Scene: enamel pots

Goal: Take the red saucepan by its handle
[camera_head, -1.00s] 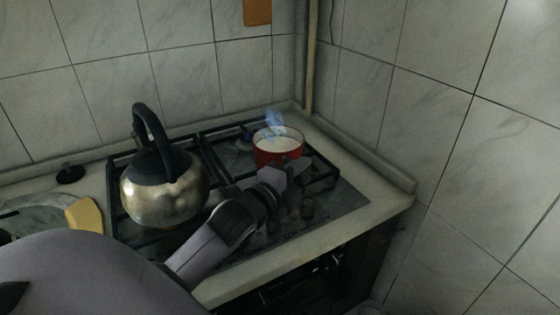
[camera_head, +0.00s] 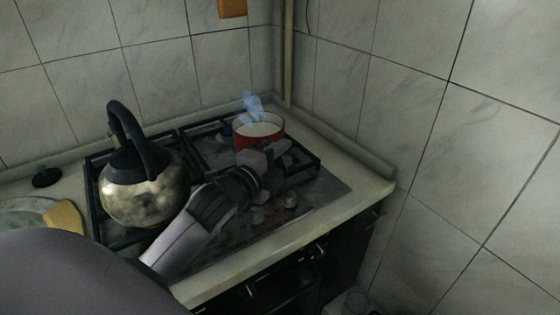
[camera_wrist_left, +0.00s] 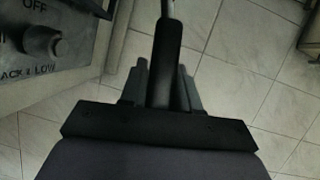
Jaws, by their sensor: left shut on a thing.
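The red saucepan (camera_head: 243,141) stands at the back right of the hob in the head view, with white liquid in it and bluish vapour above. My left gripper (camera_head: 272,158) is in front of it and hides its lower front and handle. In the left wrist view, a dark handle (camera_wrist_left: 168,55) with a thin metal shaft at its far end lies between the fingers of my left gripper (camera_wrist_left: 162,80), which is shut on it. The saucepan's body is out of the wrist view. My right gripper is not in view.
A metal kettle (camera_head: 145,192) with a black handle stands on the hob's left side, close beside my left arm. Tiled walls close off the back and right. Stove knobs (camera_wrist_left: 42,40) are at the wrist view's left; tiled floor (camera_wrist_left: 240,60) shows below.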

